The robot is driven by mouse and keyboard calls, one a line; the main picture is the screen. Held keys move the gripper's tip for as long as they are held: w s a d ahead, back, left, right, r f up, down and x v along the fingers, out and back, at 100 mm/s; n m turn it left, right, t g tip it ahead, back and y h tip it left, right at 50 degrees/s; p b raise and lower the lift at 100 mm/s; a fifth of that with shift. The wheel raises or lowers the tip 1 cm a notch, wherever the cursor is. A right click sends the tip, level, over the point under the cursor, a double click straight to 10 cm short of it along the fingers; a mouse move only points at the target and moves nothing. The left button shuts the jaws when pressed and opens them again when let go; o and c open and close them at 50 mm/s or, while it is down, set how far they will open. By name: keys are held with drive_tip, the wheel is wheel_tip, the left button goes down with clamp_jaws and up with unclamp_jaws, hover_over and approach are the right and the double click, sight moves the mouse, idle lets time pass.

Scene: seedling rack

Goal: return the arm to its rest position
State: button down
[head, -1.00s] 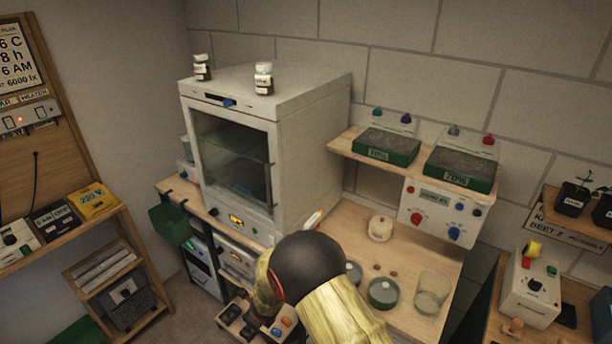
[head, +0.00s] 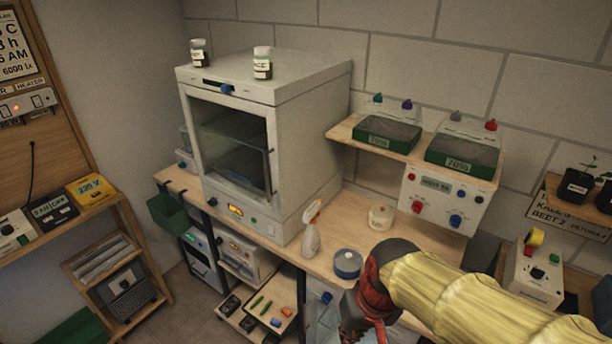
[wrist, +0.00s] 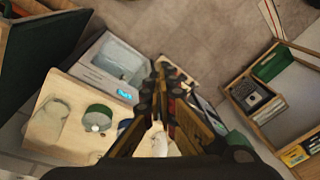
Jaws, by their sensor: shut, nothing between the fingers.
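My arm, in a yellow sleeve, reaches in from the lower right of the head view, over the front right of the bench. My gripper (head: 362,328) is at its end, pointing down, partly cut off by the bottom edge. In the wrist view my gripper (wrist: 160,72) shows yellow and black fingers converging at the tips, shut with nothing between them. It hangs clear of the things around it, as far as I can tell.
A grey-white cabinet (head: 310,150) stands on the bench (head: 330,250). A spray bottle (head: 310,236), a round blue-banded dish (head: 347,264) and a cream pot (head: 381,217) stand nearby. A control box (head: 440,205) hangs under the tray shelf (head: 350,135). Open floor (wrist: 200,30) shows in the wrist view.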

drive_tip(key=s+d+r+m+t+h+b, duration=0.1)
drive_tip(key=s+d+r+t, duration=0.3)
drive_tip(key=d+r, duration=0.4)
drive_tip(key=shift+s+d+r+h+b, duration=0.2)
drive_tip(key=shift+d+h+b, duration=0.1)
drive_tip(key=shift+d, duration=0.8)
drive_tip(key=c, duration=2.6)
unclamp_jaws()
